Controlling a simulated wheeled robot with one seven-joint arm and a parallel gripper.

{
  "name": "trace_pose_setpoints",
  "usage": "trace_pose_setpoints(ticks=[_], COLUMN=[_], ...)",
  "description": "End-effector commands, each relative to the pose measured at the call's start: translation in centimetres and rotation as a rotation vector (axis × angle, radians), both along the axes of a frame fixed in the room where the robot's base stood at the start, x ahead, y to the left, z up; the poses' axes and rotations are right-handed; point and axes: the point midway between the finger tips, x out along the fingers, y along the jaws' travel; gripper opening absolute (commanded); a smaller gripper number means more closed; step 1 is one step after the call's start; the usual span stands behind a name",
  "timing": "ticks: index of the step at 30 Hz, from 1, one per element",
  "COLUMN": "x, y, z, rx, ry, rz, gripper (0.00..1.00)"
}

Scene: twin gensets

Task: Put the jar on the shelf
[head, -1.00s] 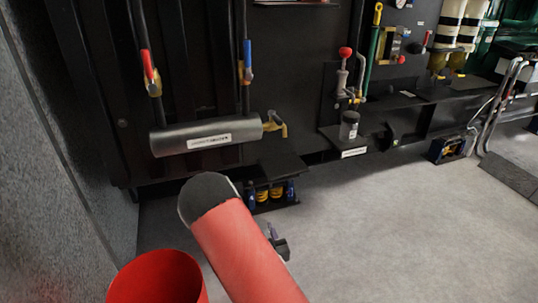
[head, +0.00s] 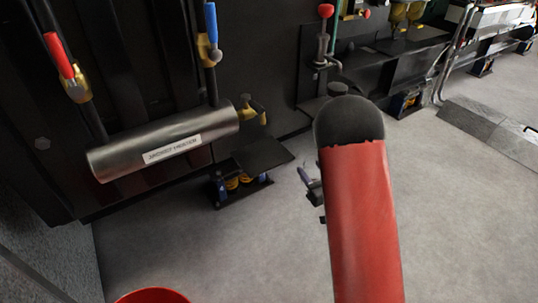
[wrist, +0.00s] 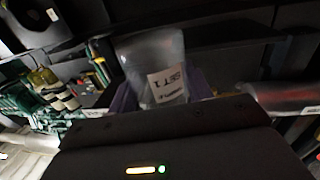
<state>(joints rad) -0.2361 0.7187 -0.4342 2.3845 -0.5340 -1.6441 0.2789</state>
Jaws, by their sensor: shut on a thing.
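My gripper (wrist: 162,88) is shut on a clear, greyish jar (wrist: 152,50) in the wrist view. The jar carries a white label that reads upside down, and a finger shows on each side of it. In the head view my red arm hides the held jar; only a small part of my gripper (head: 311,184) shows left of the arm. A dark round lid (head: 337,89) shows just above my arm's end, on a ledge mostly hidden by the arm.
A silver cylinder (head: 165,142) with a label lies along the dark machine at left, under red-handled (head: 60,58) and blue-handled (head: 211,28) valves. A red-knobbed lever (head: 325,12) stands behind the arm.

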Motion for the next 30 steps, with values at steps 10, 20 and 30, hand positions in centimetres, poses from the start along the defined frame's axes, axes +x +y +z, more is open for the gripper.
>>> trace_pose_setpoints(ticks=[10, 20, 30], x=[-2.6, -2.7, 2.1], y=[-0.4, 1.6, 8.7], z=[6.2, 7.2, 7.2], rx=[-0.004, -0.002, -0.002], ry=[-0.002, 0.006, 0.006], rz=[0.424, 0.532, 0.529], gripper=[0.28, 0.28, 0.28])
